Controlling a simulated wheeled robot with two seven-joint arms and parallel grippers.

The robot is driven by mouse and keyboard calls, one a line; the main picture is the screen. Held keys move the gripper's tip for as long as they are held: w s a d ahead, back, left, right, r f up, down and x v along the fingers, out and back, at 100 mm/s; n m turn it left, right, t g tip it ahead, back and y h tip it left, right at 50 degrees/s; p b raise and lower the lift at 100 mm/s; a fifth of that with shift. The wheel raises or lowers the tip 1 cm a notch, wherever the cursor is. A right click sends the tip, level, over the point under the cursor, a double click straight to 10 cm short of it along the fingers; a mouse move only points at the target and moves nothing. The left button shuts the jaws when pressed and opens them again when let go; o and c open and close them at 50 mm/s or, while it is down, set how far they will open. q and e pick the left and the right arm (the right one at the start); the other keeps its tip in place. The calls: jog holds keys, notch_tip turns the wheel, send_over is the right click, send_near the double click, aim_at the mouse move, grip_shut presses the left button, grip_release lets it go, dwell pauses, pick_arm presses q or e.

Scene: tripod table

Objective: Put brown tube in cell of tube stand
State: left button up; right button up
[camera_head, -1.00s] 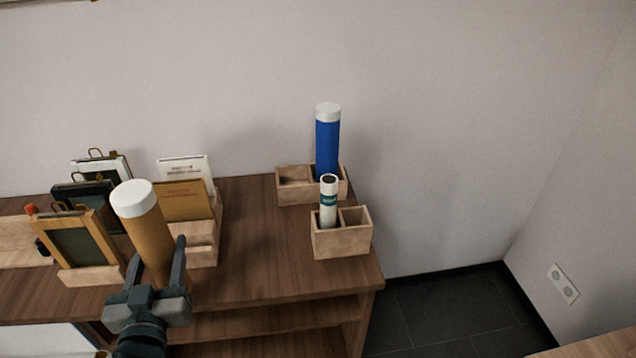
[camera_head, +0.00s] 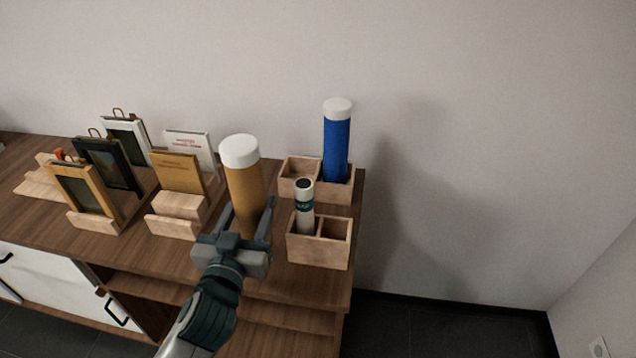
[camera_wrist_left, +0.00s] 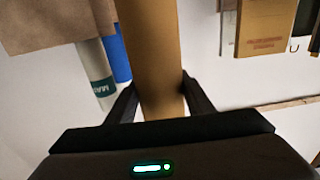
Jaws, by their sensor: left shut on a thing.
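The brown tube (camera_head: 245,196) with a white cap is upright in the head view. My left gripper (camera_head: 248,226) is shut on its lower part, and the tube also fills the middle of the left wrist view (camera_wrist_left: 150,55). The tube stand has two wooden boxes. The front box (camera_head: 318,253) holds a white tube with a green band (camera_head: 304,208) in its left cell; its right cell looks empty. The back box (camera_head: 299,187) holds a blue tube (camera_head: 337,148) in its right cell; its left cell looks empty. My gripper is left of both boxes. My right gripper is not in view.
Several framed pictures (camera_head: 83,190) and booklets (camera_head: 178,172) stand in wooden holders on the table (camera_head: 120,248) to the left. The wall is close behind the boxes. The table's right edge lies just right of them, with dark floor beyond.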

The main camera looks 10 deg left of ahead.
pick_arm(q)
jog(key=shift+w+d, duration=0.15)
jog(key=shift+d, duration=0.2)
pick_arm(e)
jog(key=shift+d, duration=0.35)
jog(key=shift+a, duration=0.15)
